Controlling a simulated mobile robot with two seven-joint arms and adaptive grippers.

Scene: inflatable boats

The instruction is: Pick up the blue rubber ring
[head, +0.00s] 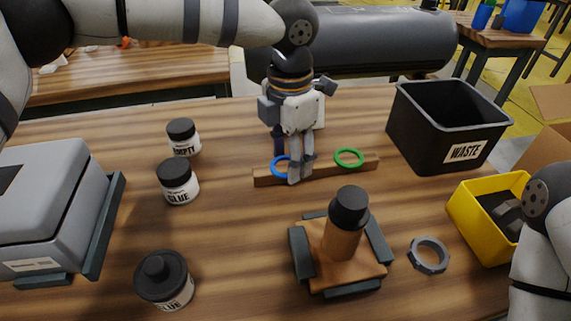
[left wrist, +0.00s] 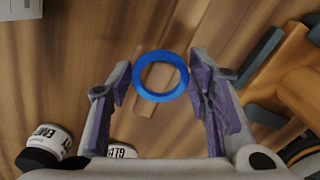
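The blue rubber ring (head: 273,168) lies at the left end of a low wooden strip (head: 328,171), partly hidden by my left gripper in the head view. My left gripper (head: 297,178) points down at the ring from above. In the left wrist view, the blue ring (left wrist: 160,94) shows whole, between the two spread purple-padded fingers (left wrist: 160,72), with gaps on both sides. The left gripper is open and holds nothing. My right arm shows at the lower right of the head view, but its gripper is out of the picture.
A green ring (head: 349,150) lies on the strip's right part. A wooden fixture with a black-topped post (head: 342,240) stands in front, beside a grey nut (head: 429,268). Black-lidded jars (head: 178,182) stand left. A black waste bin (head: 410,125) and yellow bin (head: 468,222) stand right.

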